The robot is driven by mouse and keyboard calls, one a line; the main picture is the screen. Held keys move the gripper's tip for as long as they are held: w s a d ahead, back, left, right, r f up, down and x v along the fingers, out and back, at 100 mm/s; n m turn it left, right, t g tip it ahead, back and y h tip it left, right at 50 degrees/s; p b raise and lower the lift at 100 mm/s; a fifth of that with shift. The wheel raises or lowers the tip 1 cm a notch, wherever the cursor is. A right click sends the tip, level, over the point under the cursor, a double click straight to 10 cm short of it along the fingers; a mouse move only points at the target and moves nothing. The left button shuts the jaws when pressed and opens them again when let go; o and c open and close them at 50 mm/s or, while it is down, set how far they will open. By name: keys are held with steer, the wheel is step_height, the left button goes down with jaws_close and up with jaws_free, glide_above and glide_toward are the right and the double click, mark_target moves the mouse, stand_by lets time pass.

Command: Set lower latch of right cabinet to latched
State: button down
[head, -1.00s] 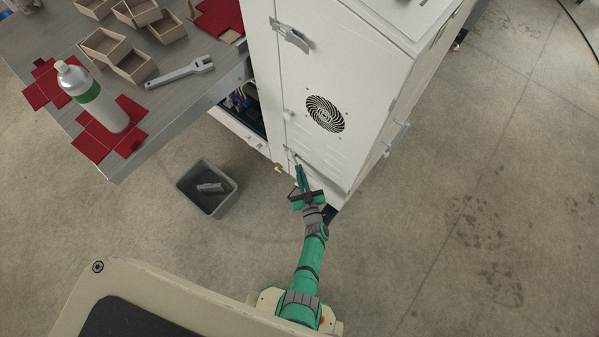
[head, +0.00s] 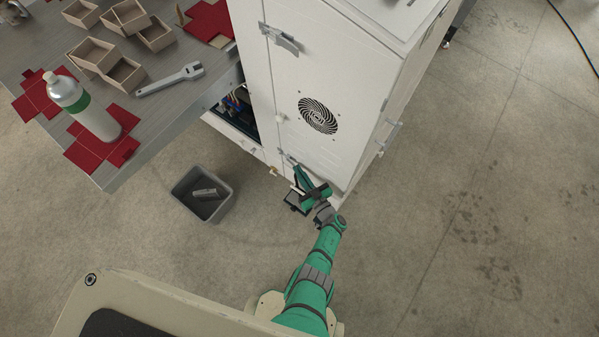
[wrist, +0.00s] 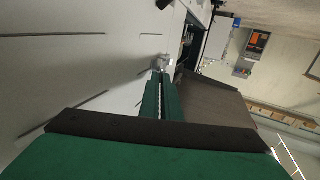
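The white cabinet (head: 345,75) stands at the centre of the head view. Its lower latch (head: 288,158) is a small metal piece low on the cabinet's near face, close to the left edge. My gripper (head: 297,167) is right at this latch, its green fingers side by side. In the wrist view the latch (wrist: 164,61) shows just past the fingertips (wrist: 160,76). The fingers are close together with only a thin line between them, and nothing shows held. Whether the tips touch the latch, and the latch's exact handle angle, I cannot tell.
An upper latch (head: 281,38) sits higher on the same face, above a round vent (head: 318,115). Another handle (head: 389,136) juts from the right side. A grey bin (head: 204,194) stands on the floor at left, below the workbench (head: 203,92). The floor at right is clear.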

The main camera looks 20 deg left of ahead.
steer(key=c, duration=2)
jaws_free()
steer(key=v, duration=1.1)
steer(key=shift+a, duration=0.1)
steer(key=shift+s, duration=0.1)
